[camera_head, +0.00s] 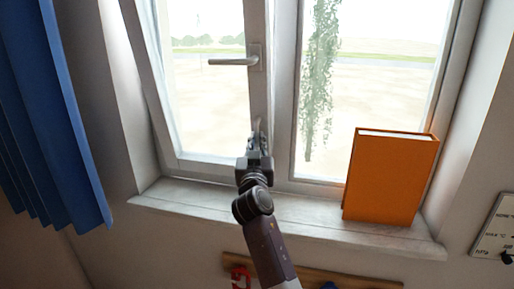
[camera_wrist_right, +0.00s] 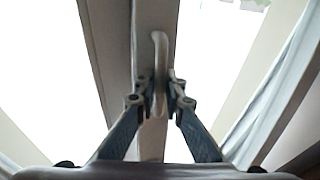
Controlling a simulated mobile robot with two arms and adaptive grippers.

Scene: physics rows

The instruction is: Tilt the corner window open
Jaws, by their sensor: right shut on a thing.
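The corner window's left sash (camera_head: 215,168) has a pale frame and a lever handle (camera_head: 233,61) lying horizontal, pointing left. My right gripper (camera_head: 258,138) is at the lower part of the sash's right upright, well below the lever. In the right wrist view its fingers (camera_wrist_right: 160,90) are shut on a pale upright grip bar (camera_wrist_right: 160,50), curved at the top, against the frame. In the head view the gripper mostly hides this bar. My left gripper is not in view.
An orange book (camera_head: 390,178) stands upright on the right of the sill (camera_head: 290,212). A blue curtain (camera_head: 50,115) hangs at the left. A hanging plant (camera_head: 320,80) shows at the right pane. A wooden rail (camera_head: 340,279) is below the sill. The sill's left part is clear.

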